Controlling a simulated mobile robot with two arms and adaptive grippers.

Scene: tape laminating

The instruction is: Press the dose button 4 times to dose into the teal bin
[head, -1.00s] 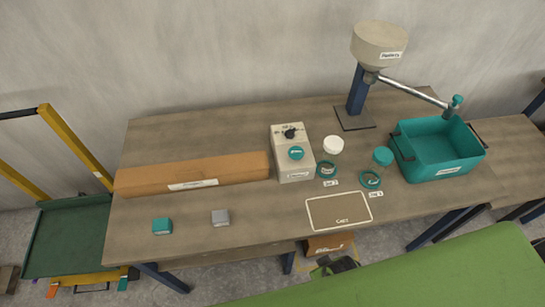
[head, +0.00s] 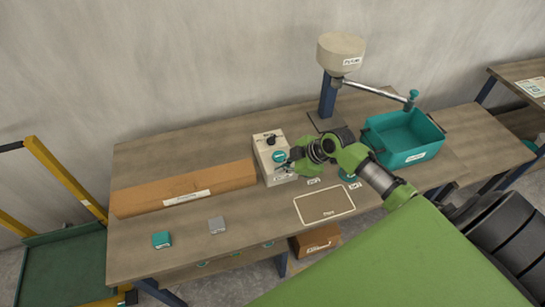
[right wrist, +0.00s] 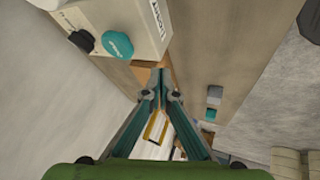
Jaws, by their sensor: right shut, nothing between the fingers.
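The cream dosing box (head: 268,145) stands on the workbench, with a black knob and the teal dose button (head: 279,157) on its sloped face. In the right wrist view the button (right wrist: 118,45) shows beside the black knob (right wrist: 80,41). My right gripper (head: 287,166) is shut and empty, close to the button's right side in the head view. In the right wrist view its fingertips (right wrist: 160,96) are apart from the button in the picture; contact cannot be seen. The teal bin (head: 430,150) stands at the right under the hopper's spout (head: 413,95). My left gripper is out of view.
The hopper (head: 340,54) stands on a post behind my right arm. A long brown package (head: 180,190) lies left of the box. A teal block (head: 161,240) and a grey block (head: 216,225) sit near the front edge. My arm hides the jars' area.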

